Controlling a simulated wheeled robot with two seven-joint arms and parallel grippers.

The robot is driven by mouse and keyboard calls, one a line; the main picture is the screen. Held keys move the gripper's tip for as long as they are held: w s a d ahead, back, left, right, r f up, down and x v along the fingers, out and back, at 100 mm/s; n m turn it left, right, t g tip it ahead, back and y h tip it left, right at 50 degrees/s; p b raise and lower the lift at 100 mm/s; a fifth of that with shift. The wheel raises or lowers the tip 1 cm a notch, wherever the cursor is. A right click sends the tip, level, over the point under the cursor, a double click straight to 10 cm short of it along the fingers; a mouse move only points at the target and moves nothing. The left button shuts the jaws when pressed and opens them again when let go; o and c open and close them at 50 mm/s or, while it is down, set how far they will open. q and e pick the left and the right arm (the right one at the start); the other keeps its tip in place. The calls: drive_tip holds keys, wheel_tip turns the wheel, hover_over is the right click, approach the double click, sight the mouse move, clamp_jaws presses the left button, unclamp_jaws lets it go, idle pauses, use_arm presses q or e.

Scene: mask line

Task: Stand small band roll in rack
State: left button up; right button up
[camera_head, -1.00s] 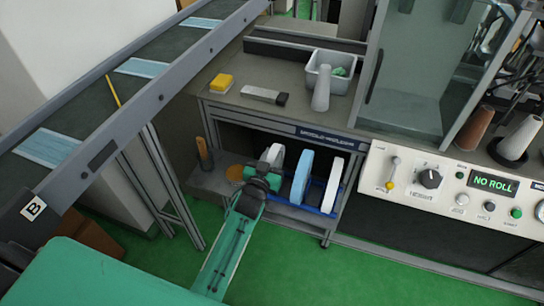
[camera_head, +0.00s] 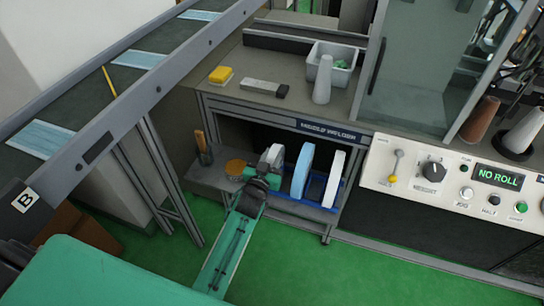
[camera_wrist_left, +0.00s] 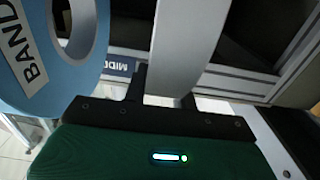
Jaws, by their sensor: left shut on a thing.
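The small pale band roll (camera_head: 273,155) is upright, edge toward me, at the left end of the blue rack (camera_head: 322,213) on the low shelf. My left gripper (camera_head: 262,175) is shut on it from the front. In the left wrist view the roll (camera_wrist_left: 187,45) shows as a pale strip between the fingers (camera_wrist_left: 168,90). A blue roll (camera_head: 302,172) stands to its right in the rack. It also shows in the left wrist view (camera_wrist_left: 28,75), with a BAND label. The gripper hides the small roll's lower edge, so I cannot tell whether it touches the rack.
A larger white roll (camera_head: 334,180) stands at the rack's right. An orange disc (camera_head: 235,167) and a wooden-handled tool (camera_head: 203,148) are left of the gripper. The bench top (camera_head: 225,95) overhangs the shelf. A conveyor (camera_head: 95,110) runs along the left. Green floor is clear in front.

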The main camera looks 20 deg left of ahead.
idle(0.3)
use_arm(q)
drive_tip(key=o, duration=1.1)
drive_tip(key=s, duration=1.3)
drive_tip(key=shift+s+a, duration=0.25)
drive_tip(key=shift+s, duration=0.15)
use_arm(e)
drive_tip(key=shift+w+a+r, duration=0.15)
drive_tip(key=shift+w+r, duration=0.3)
drive_tip(key=shift+r, duration=0.2)
use_arm(q)
drive_tip(key=shift+f, duration=0.1)
use_arm(e)
drive_tip(key=shift+a, duration=0.1)
